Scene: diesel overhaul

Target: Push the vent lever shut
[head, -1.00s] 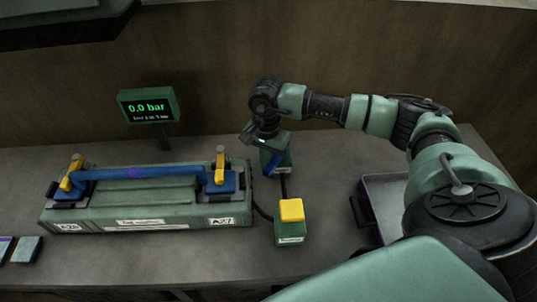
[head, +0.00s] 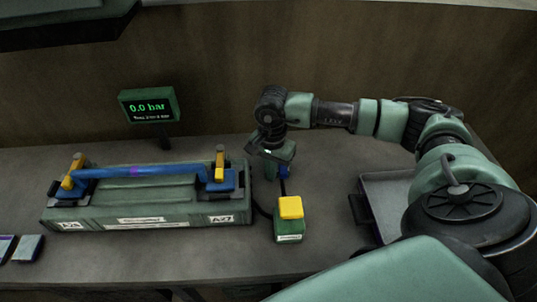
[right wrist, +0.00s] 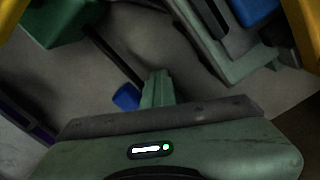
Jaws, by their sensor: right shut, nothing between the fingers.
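The blue vent lever (head: 284,173) shows behind the yellow-topped green box, partly hidden by my right gripper. In the right wrist view a small blue part of the lever (right wrist: 126,97) lies close beside the fingers. My right gripper (head: 271,168) is shut and empty, pointing down at the lever's left in the head view. Its green fingers also show in the right wrist view (right wrist: 158,88). I cannot tell whether they touch the lever. The display (head: 147,105) reads 0.0 bar. My left gripper is out of view.
The green box with a yellow top (head: 289,219) stands in front of the lever. A long green block (head: 150,212) with blue and yellow clamps lies to the left. A grey tray (head: 376,226) sits to the right, partly behind my arm. The front bench is mostly clear.

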